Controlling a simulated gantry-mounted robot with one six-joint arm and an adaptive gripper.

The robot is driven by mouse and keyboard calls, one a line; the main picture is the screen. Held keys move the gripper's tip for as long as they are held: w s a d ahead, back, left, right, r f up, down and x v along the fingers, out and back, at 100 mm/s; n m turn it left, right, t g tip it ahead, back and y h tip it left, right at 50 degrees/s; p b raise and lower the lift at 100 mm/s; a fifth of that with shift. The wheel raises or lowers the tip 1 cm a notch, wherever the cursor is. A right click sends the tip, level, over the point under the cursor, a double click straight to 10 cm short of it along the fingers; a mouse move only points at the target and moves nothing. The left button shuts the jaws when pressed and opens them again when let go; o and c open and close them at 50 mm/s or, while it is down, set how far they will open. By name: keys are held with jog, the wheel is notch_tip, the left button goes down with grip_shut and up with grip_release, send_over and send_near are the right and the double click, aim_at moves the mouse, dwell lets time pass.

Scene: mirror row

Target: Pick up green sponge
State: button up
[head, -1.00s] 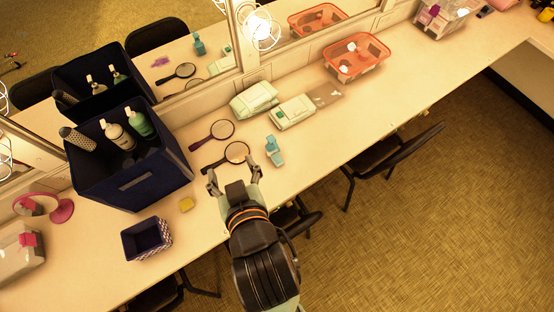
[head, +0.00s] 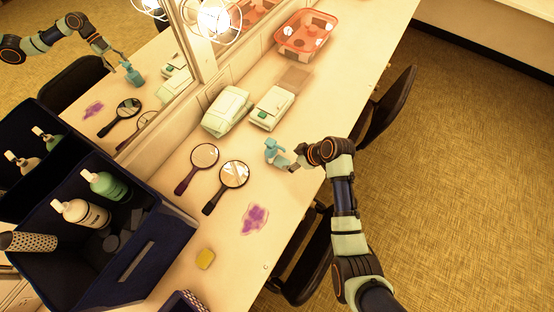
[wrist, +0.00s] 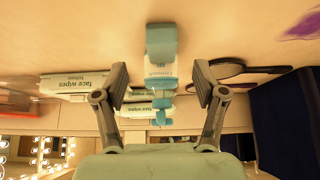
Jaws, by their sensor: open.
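A small yellow block that looks like a sponge (head: 205,258) lies on the counter near the dark blue bin; I see no clearly green sponge. My gripper (head: 291,161) is well up and to the right of it. In the wrist view my gripper (wrist: 160,80) is open, with its fingers on either side of a teal spray bottle (wrist: 160,68) and gaps between. The bottle also shows in the head view (head: 274,152), standing on the counter at the fingertips. The yellow block is not visible in the wrist view.
Two hand mirrors (head: 233,174) and a purple smear (head: 255,218) lie between the bottle and the yellow block. A dark blue bin (head: 150,255) holds bottles. Wipes packs (head: 228,110) and an orange basket (head: 305,35) stand farther back. A chair (head: 392,105) is beside the counter.

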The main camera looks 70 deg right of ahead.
aim_at(283, 161)
jog(key=x, duration=0.5)
jog(key=shift+w+f, duration=0.2)
jog(key=shift+w, duration=0.25)
jog(key=c, duration=1)
jog(key=shift+r, duration=0.15)
